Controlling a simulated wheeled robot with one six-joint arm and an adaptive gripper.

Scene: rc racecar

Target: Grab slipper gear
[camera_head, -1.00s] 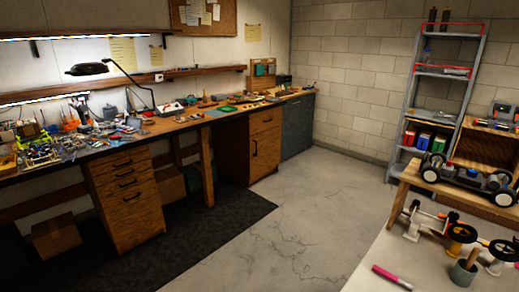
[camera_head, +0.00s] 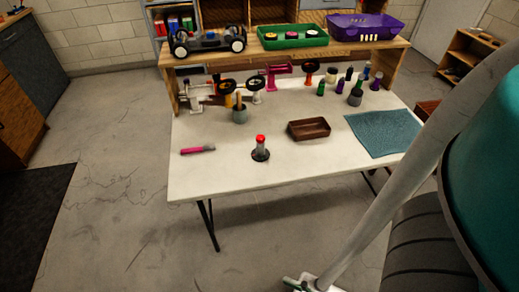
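I cannot single out the slipper gear with certainty. Black and yellow wheel-like parts (camera_head: 226,86) on stands are on the white table (camera_head: 230,180) below. No gripper can be made out clearly in this view, and nothing is seen touching these parts.
A racecar chassis (camera_head: 208,42) and a purple basket (camera_head: 350,29) flank the tray.

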